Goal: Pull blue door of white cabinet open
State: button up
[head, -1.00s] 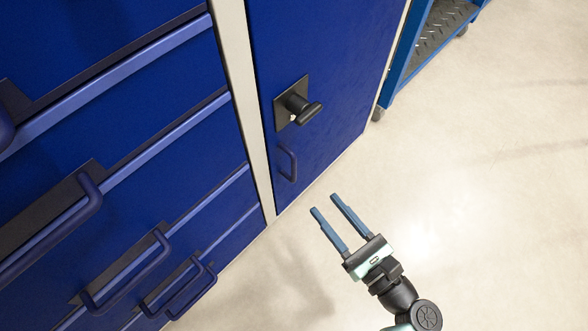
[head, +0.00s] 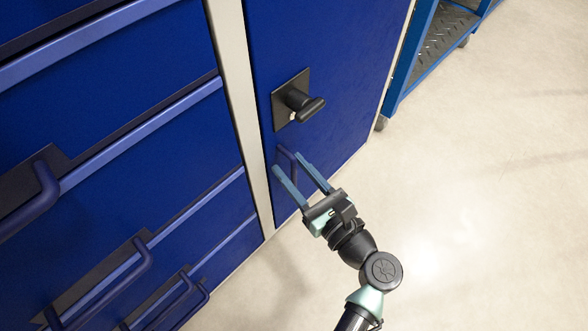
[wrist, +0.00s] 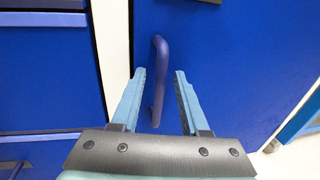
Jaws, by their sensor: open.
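The blue door (head: 335,60) is closed in its white frame (head: 238,90) in the head view and fills the middle of the wrist view (wrist: 230,60). A black latch knob on a square plate (head: 294,99) sits on it. Below the latch is a small dark blue loop handle (head: 286,160), which also shows upright in the wrist view (wrist: 159,70). My gripper (head: 289,160) is open at this handle. In the wrist view the fingers (wrist: 159,73) lie to either side of the handle's lower part. I cannot tell whether they touch it.
A blue shelf cart (head: 402,75) stands at the right. The pale floor (head: 490,200) is clear.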

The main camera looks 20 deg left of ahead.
grip_shut()
dwell(1.3)
